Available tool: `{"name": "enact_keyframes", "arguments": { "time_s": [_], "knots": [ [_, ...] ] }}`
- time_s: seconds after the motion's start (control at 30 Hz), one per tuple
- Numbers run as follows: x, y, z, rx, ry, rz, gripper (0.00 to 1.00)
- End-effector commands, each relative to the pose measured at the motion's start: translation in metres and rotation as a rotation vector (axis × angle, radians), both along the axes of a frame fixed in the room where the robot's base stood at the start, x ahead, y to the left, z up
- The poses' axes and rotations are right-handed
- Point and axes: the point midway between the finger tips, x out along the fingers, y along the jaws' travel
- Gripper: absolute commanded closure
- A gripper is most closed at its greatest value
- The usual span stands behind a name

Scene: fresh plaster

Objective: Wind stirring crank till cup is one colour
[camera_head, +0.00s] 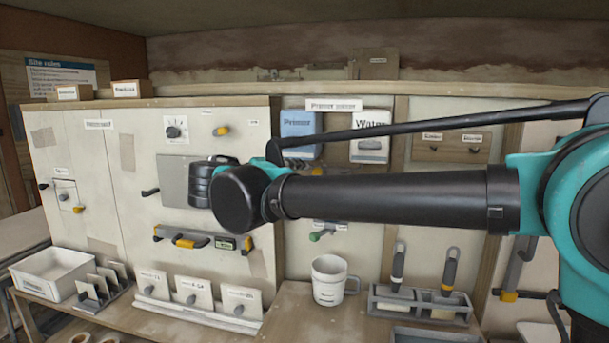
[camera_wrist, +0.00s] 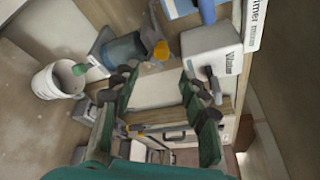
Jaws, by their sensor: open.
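A white cup (camera_head: 328,284) stands upright on the bench, below the panel marked primer mixer; its contents cannot be seen. It also shows at the left of the wrist view (camera_wrist: 50,83). A green-handled part (camera_head: 321,236) sticks out above the cup and shows beside its rim in the wrist view (camera_wrist: 80,69). A bluish clear vessel (camera_wrist: 124,48) with a yellow-orange knob (camera_wrist: 161,50) is on the panel. I cannot tell for sure which part is the stirring crank. My gripper (camera_wrist: 158,84) is open and empty, apart from the panel; my arm hides part of the mixer in the head view.
A blue Primer box (camera_head: 298,128) and a white Water box (camera_head: 370,140) hang above. A grey rack (camera_head: 420,306) with brushes stands right of the cup. Bare bench lies around the cup.

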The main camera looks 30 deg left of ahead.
Motion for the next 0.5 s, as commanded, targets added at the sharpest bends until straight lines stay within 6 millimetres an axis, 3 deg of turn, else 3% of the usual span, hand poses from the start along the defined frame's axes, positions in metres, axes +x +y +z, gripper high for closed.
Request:
{"name": "enact_keyframes", "arguments": {
  "time_s": [0.5],
  "knots": [
    [-0.014,-0.014,-0.001,1.149,-0.112,-0.083,0.56]
  ]
}}
